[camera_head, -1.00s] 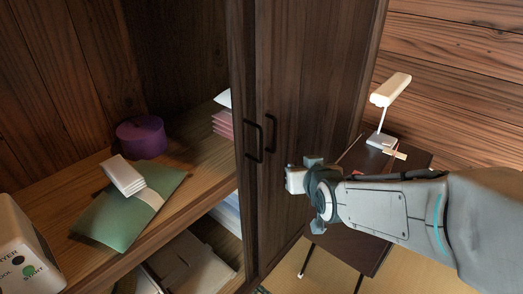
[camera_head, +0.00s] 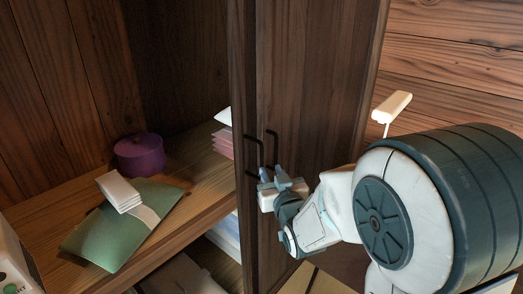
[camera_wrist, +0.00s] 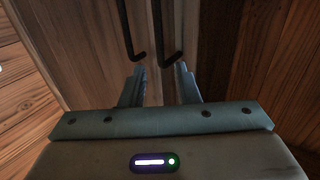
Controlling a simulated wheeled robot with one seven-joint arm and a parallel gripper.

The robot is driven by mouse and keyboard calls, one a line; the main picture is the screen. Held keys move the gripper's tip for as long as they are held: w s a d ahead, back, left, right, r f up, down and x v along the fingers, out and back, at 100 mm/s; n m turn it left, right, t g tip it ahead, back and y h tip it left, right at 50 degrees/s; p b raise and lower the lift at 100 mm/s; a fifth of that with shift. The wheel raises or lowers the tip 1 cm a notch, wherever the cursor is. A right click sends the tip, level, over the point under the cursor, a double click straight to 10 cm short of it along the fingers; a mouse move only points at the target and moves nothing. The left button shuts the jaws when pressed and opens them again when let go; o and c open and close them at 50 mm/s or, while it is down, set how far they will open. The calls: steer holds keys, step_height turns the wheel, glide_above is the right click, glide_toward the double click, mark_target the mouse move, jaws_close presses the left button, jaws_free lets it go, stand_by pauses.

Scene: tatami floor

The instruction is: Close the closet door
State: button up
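The closet door (camera_head: 325,80) is a dark wood panel right of the open shelves. Two black bar handles stand side by side: a left handle (camera_head: 250,148) and a right handle (camera_head: 274,143). The left part of the closet is open and its shelf shows. My gripper (camera_head: 268,172) is just in front of the lower ends of the handles. In the wrist view my gripper (camera_wrist: 160,68) is open, fingers apart with nothing clearly between them. The left handle (camera_wrist: 126,30) and right handle (camera_wrist: 158,30) end just beyond the fingertips. I cannot tell whether they touch.
On the upper shelf (camera_head: 205,185) are a purple round box (camera_head: 139,155), a green folder (camera_head: 115,235), a white stack (camera_head: 118,191) and pink papers (camera_head: 222,142). A white appliance (camera_head: 15,265) is at left. A lamp (camera_head: 391,105) stands right, partly behind my arm.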

mark_target(262, 156)
steer(key=p+x, duration=0.1)
steer(key=x, duration=0.9)
steer(key=shift+f, duration=0.1)
jaws_close()
